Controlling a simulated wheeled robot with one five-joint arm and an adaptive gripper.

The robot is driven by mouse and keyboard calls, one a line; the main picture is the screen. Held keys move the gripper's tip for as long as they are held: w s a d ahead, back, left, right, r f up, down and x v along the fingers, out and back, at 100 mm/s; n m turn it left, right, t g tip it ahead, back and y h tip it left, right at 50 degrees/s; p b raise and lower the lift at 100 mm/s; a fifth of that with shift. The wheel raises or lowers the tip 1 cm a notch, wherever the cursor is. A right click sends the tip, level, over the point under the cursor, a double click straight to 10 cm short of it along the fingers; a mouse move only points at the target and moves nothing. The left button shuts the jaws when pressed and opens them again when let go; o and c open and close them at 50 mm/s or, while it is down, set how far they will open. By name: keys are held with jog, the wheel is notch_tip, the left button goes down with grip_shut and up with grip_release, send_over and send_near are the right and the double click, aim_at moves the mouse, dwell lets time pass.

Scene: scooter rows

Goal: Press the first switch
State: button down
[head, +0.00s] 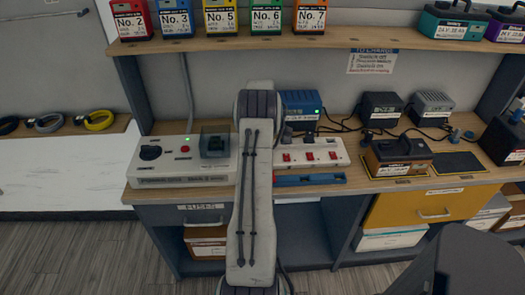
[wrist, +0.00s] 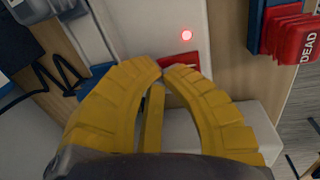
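A white power strip (head: 335,148) with several red switches (head: 310,156) lies on the bench, partly hidden behind my arm in the head view. In the wrist view, a white casing (wrist: 185,15) carries a glowing red light (wrist: 187,35) and a red switch (wrist: 184,62). My gripper (wrist: 163,68) has yellow fingers whose tips come together, with nothing seen between them. The tips overlap the edge of this red switch in the picture; I cannot tell whether they touch it. The gripper is hidden in the head view.
A white power unit (head: 160,175) with a knob and green light stands left on the bench. Chargers (head: 380,108) and a dark battery (head: 398,155) stand right. A blue tray (head: 318,179) lies before the strip.

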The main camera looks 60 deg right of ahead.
jog(key=shift+d+f+b, duration=0.1)
jog(key=shift+f+b, duration=0.7)
jog(key=shift+b, duration=0.95)
jog(key=shift+r+p, duration=0.25)
jog(key=shift+p, duration=0.15)
jog(key=shift+r, duration=0.15)
jog(key=shift+r, duration=0.1)
jog(key=shift+r+p, duration=0.55)
jog(key=shift+r, duration=0.05)
jog(key=shift+w+r+p, duration=0.1)
jog(key=shift+r+p, duration=0.25)
jog(key=shift+r, duration=0.3)
notch_tip(320, 180, up, 13)
jog(key=d+p, duration=0.1)
jog(key=shift+w+d+f+p, duration=0.2)
jog(key=shift+w+p, duration=0.2)
